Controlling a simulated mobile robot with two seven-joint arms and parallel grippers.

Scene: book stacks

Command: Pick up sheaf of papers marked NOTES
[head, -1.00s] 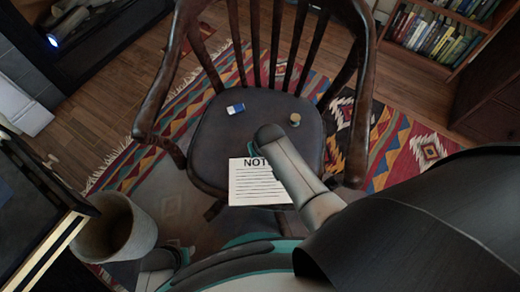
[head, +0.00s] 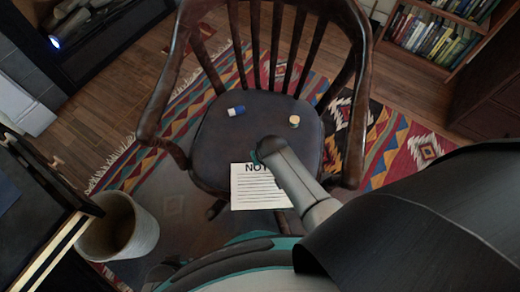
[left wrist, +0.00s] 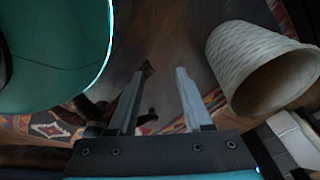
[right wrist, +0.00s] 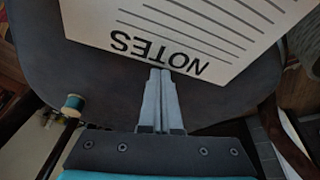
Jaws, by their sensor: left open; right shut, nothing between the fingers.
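The white sheaf of papers marked NOTES (head: 250,190) lies at the front edge of the dark chair seat (head: 230,140), partly hidden by my right arm in the head view. It also shows in the right wrist view (right wrist: 215,30). My right gripper (right wrist: 161,70) is shut and empty, its tips by the sheaf's edge beside the NOTES heading; I cannot tell whether they touch. In the head view the right gripper (head: 258,152) is mostly hidden by its arm. My left gripper (left wrist: 160,72) is open and empty above the floor, seen only in the left wrist view.
A blue-and-white eraser-like block (head: 236,110) and a small spool (head: 294,121) lie on the seat. The wooden chair back (head: 275,45) rises behind them. A pale waste bin (head: 145,232) stands at lower left; it also shows in the left wrist view (left wrist: 235,55). A bookshelf (head: 435,40) stands at upper right.

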